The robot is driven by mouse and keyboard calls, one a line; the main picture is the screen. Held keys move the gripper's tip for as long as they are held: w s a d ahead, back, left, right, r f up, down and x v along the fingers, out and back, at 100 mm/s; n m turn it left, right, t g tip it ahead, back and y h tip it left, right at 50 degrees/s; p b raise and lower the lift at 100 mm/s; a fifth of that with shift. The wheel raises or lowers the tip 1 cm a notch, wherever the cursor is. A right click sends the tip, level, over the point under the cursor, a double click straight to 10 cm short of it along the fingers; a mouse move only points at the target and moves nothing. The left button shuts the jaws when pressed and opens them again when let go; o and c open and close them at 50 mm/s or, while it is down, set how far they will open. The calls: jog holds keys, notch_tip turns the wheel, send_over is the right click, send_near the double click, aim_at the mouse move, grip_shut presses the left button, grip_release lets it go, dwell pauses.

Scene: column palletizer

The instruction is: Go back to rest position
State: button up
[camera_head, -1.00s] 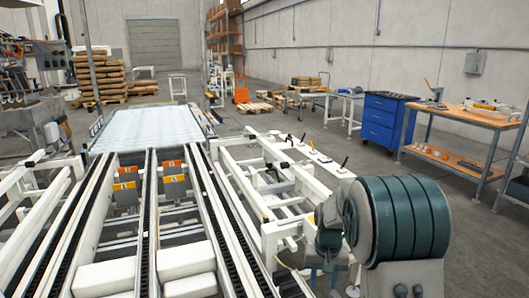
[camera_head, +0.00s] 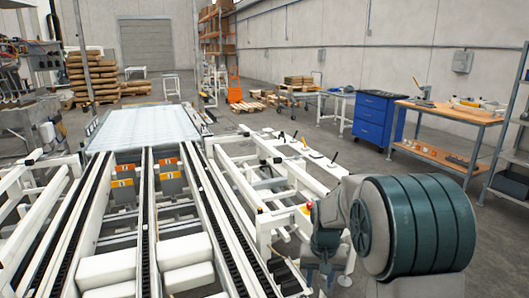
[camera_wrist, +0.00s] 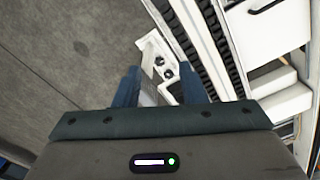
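My gripper (camera_wrist: 160,88) shows in the wrist view with its two blue fingers spread apart. No object shows between the fingers; the floor and a white machine part lie beyond them. In the head view my arm's large grey and dark green joint fills the lower right. My gripper itself cannot be made out there. In the wrist view the white conveyor frame (camera_wrist: 277,82) with a dark chain track lies to the right of the fingers.
Conveyor tracks (camera_head: 147,215) run up the head view to a roller bed (camera_head: 143,128). White frames (camera_head: 262,175) stand right of them. A blue drawer cabinet (camera_head: 377,122) and a wooden workbench (camera_head: 450,112) stand at the right.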

jog(key=s+r+t+p, duration=0.1)
jog(key=s+r, duration=0.3)
jog(key=s, duration=0.3)
jog(key=s+r+p, duration=0.1)
jog(key=s+r, duration=0.3)
jog(key=s, duration=0.4)
jog(key=s+r+n+t+p, duration=0.1)
jog(key=s+r, duration=0.3)
jog(key=s, duration=0.3)
jog(key=shift+s+d+r+t, duration=0.15)
jog(key=shift+s+r+t, duration=0.15)
jog(key=shift+r, duration=0.05)
